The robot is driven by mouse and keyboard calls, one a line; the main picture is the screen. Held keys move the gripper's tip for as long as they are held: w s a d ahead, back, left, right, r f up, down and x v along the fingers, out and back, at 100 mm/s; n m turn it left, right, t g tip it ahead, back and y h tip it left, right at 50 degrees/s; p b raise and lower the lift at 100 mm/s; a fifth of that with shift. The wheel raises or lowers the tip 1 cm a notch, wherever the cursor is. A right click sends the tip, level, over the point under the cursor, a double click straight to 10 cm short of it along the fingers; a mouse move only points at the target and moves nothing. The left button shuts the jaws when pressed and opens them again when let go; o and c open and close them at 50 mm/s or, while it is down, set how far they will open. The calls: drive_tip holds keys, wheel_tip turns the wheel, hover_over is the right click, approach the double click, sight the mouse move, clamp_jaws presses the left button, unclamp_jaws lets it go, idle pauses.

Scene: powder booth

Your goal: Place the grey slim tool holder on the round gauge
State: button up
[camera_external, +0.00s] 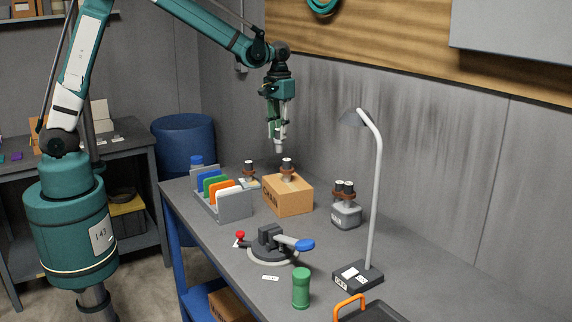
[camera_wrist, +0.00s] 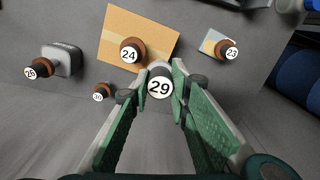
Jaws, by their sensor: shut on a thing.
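The grey slim tool holder (camera_external: 279,146) hangs upright in my gripper (camera_external: 276,132), which is shut on it, high above the far end of the bench. In the wrist view its round top marked 29 (camera_wrist: 160,86) sits between the gripper fingers (camera_wrist: 158,100). A round-based grey device (camera_external: 272,250) with a blue handle and a red knob stands mid-bench, well below and apart from my gripper. It may be the round gauge, but I cannot tell for sure. It is not visible in the wrist view.
Brown-collared holders stand on a cardboard box (camera_external: 288,197), a grey block (camera_external: 345,216) and a small plate (camera_wrist: 210,42). Another, marked 30 (camera_wrist: 102,92), is near the box. A divider rack (camera_external: 235,207), a lamp (camera_external: 376,200) and a green cylinder (camera_external: 301,290) also occupy the bench.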

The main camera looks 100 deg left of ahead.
drive_tip(key=s+a+f+p, duration=0.1)
drive_tip(key=s+a, duration=0.1)
drive_tip(key=a, duration=1.2)
drive_tip(key=s+a+f+p, duration=0.1)
drive_tip(key=a+p, duration=0.1)
drive_tip(key=a, duration=1.2)
drive_tip(key=shift+n, duration=0.4)
drive_tip(key=shift+f, duration=2.65)
drive_tip(key=shift+f, duration=0.1)
wheel_tip(320, 180, down, 6)
drive_tip(key=shift+f+p, duration=0.4)
drive_tip(key=shift+f, duration=1.5)
drive_tip(key=shift+f, duration=0.1)
